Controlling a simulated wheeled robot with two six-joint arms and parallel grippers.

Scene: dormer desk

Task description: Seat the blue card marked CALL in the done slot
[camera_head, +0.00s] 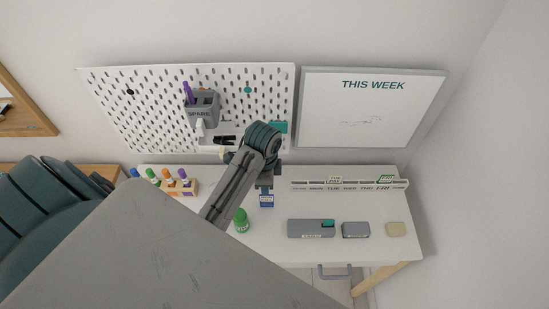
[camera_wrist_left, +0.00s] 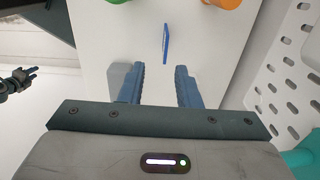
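A small blue card (camera_head: 266,201) with a white patch shows on the desk side of my left gripper (camera_head: 265,186). Its lettering is too small to read. In the left wrist view the blue card (camera_wrist_left: 166,44) appears nearly edge-on, just past the fingertips and in line with the gap. My left gripper (camera_wrist_left: 158,72) is open, with nothing visible between its fingers. A dark gripper, likely my right one (camera_wrist_left: 20,78), shows small at the left edge of that view. A rail with weekday labels (camera_head: 350,187) runs along the desk's back; I cannot make out a done slot.
A green bottle (camera_head: 241,220) stands left of the card. Grey boxes (camera_head: 311,228) (camera_head: 356,230) and a pale yellow pad (camera_head: 396,230) lie at the right front. A marker holder (camera_head: 178,188) is at the left. The pegboard (camera_head: 150,105) and whiteboard (camera_head: 372,110) are behind.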

